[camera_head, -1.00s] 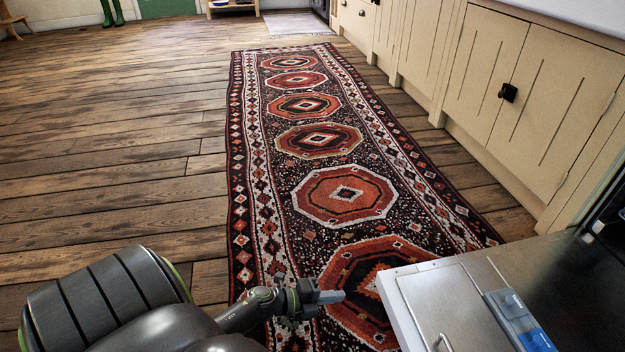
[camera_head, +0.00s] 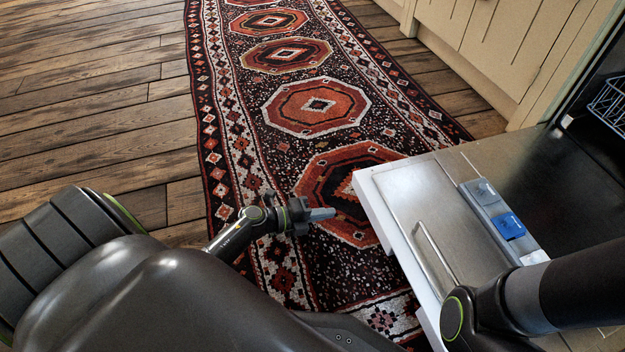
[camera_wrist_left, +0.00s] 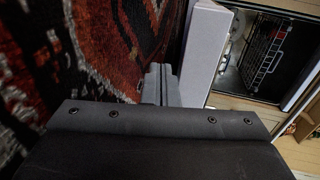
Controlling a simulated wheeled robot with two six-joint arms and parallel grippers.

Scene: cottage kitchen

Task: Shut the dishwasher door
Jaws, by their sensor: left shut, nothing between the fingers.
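The dishwasher door (camera_head: 452,232) is folded down open at the lower right of the head view, its steel inner face up, with a blue-lidded dispenser on it. My left gripper (camera_head: 322,214) is shut and empty, over the rug just left of the door's outer edge, with a gap showing between them. In the left wrist view the closed fingers (camera_wrist_left: 160,84) are beside the pale door edge (camera_wrist_left: 206,52). Part of my right arm covers the near right part of the door; its gripper is out of view.
A dish rack (camera_wrist_left: 264,52) shows inside the dark dishwasher opening. Cream cabinets (camera_head: 490,45) line the right side beyond it. A patterned runner rug (camera_head: 316,106) lies on the wooden floor (camera_head: 90,110), which is clear to the left.

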